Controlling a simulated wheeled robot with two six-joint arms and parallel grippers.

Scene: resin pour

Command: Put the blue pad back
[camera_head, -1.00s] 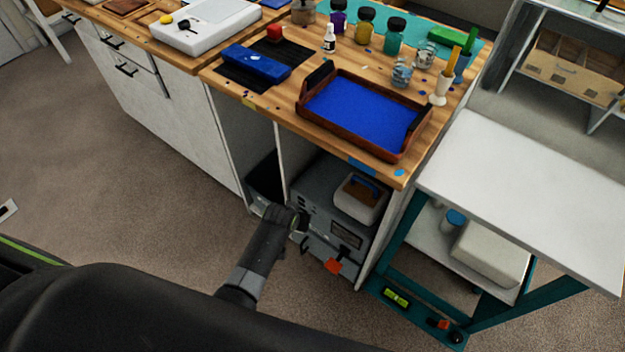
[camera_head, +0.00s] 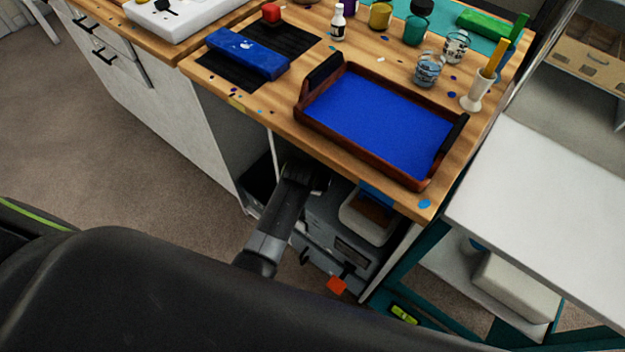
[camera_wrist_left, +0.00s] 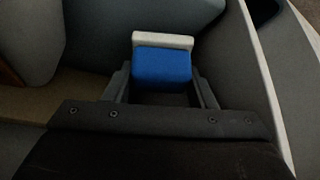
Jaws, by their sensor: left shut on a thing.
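The blue pad (camera_wrist_left: 162,66), a blue block with a white strip along its far side, sits between the fingers of my left gripper (camera_wrist_left: 162,88) in the left wrist view. The gripper is shut on it. In the head view my left arm reaches in to the open space under the worktop's front edge. Its fingers and the pad are hidden there. My right gripper is not in view.
A wooden tray with a blue surface (camera_head: 380,120) and a blue case (camera_head: 247,54) on a black mat are on the worktop (camera_head: 285,112). A grey cabinet (camera_head: 330,240) with a white tub (camera_head: 366,222) is below. A white-topped cart (camera_head: 550,200) stands right.

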